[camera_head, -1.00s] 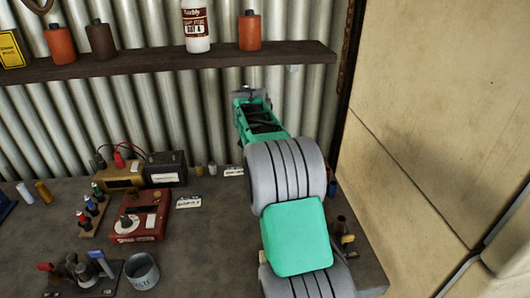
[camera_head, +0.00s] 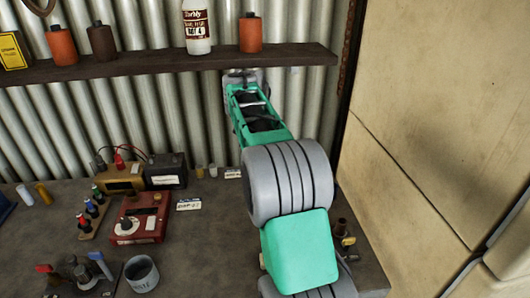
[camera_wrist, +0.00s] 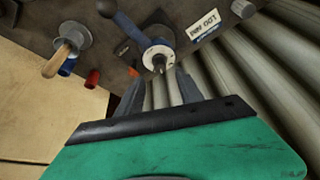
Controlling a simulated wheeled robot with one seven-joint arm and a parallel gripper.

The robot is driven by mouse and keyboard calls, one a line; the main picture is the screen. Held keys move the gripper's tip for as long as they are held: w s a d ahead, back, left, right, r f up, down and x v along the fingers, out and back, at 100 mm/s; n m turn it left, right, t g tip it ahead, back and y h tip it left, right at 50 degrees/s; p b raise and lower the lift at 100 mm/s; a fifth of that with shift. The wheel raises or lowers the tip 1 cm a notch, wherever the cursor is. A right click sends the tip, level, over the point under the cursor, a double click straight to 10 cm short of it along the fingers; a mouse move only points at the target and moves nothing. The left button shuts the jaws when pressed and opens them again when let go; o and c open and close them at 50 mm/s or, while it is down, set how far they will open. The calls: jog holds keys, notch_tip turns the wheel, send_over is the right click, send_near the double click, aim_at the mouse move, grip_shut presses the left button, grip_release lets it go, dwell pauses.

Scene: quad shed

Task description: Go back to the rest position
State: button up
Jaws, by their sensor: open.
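My gripper (camera_wrist: 158,88) shows in the wrist view as two grey fingers standing apart, with nothing seen between them. Beyond the fingers is a blue-handled tool or fitting with a round white face (camera_wrist: 158,58); it looks apart from them. In the head view my green and grey arm reaches over the right part of the bench toward the corrugated wall. The gripper end (camera_head: 243,78) is by the front edge of the shelf, and its fingers cannot be made out there.
A shelf (camera_head: 150,62) with bottles runs along the wall. A beige panel (camera_head: 440,120) stands close on the right.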

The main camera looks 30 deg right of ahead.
jog(key=shift+s+a+r, duration=0.15)
jog(key=shift+a+r, duration=0.05)
jog(key=shift+r, duration=0.4)
jog(key=s+a+n+y, duration=0.1)
jog(key=s+a+n, duration=0.25)
jog(key=a, duration=0.35)
jog(key=s+a+n, duration=0.2)
jog(key=s+a, duration=0.3)
jog(key=a, duration=0.2)
jog(key=s+a+f+n+y, duration=0.1)
jog(key=s+a+f+n, duration=0.1)
jog(key=s+a+f, duration=0.2)
jog(key=s+a+f+n+y, duration=0.1)
jog(key=s+a+f+n, duration=0.2)
jog(key=s+a, duration=0.6)
jog(key=s+f, duration=0.2)
jog(key=s, duration=0.1)
jog(key=shift+t+y, duration=0.3)
